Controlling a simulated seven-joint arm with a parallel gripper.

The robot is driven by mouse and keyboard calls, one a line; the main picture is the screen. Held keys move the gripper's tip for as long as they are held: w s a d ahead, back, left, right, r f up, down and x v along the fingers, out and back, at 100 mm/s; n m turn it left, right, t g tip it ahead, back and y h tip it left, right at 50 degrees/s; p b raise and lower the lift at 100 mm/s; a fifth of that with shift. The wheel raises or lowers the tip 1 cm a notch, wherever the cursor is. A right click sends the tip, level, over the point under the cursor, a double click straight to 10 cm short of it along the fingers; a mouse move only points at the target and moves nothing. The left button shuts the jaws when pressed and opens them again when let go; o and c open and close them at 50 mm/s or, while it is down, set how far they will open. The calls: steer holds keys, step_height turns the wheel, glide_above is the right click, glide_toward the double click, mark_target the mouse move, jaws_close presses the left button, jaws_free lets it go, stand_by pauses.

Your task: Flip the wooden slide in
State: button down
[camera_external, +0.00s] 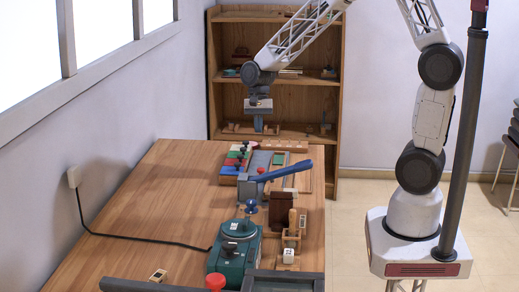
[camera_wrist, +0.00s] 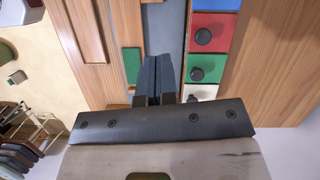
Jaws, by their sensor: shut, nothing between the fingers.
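My gripper (camera_external: 258,123) is shut and empty, pointing down above the far end of the table. In the wrist view its dark fingers (camera_wrist: 160,75) are together, over a grey strip (camera_wrist: 166,22) of the board. A raised wooden strip (camera_wrist: 86,30) lies on the wooden panel left of the fingers; it may be the wooden slide, but I cannot be sure. A small green block (camera_wrist: 132,64) sits between that panel and the grey strip. The coloured keys, red (camera_wrist: 212,32), green (camera_wrist: 209,68) and white (camera_wrist: 203,92), with black knobs, are right of the fingers.
In the external view, a blue lever (camera_external: 280,172) extends over the board. A dark green box (camera_external: 232,254) with a red knob (camera_external: 215,282), a brown block (camera_external: 281,210) and small wooden parts stand nearer. The table's left side (camera_external: 150,200) is mostly clear, crossed by a black cable (camera_external: 140,240).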

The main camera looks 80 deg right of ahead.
steer(key=shift+s+d, duration=0.1)
steer(key=shift+d, duration=1.05)
steer(key=shift+f, duration=0.1)
steer(key=x, duration=1)
steer(key=shift+a, duration=0.6)
steer(key=shift+s+a+f, duration=0.15)
steer(key=shift+a, duration=0.5)
steer(key=shift+s+a+f, duration=0.15)
steer(key=shift+a, duration=0.5)
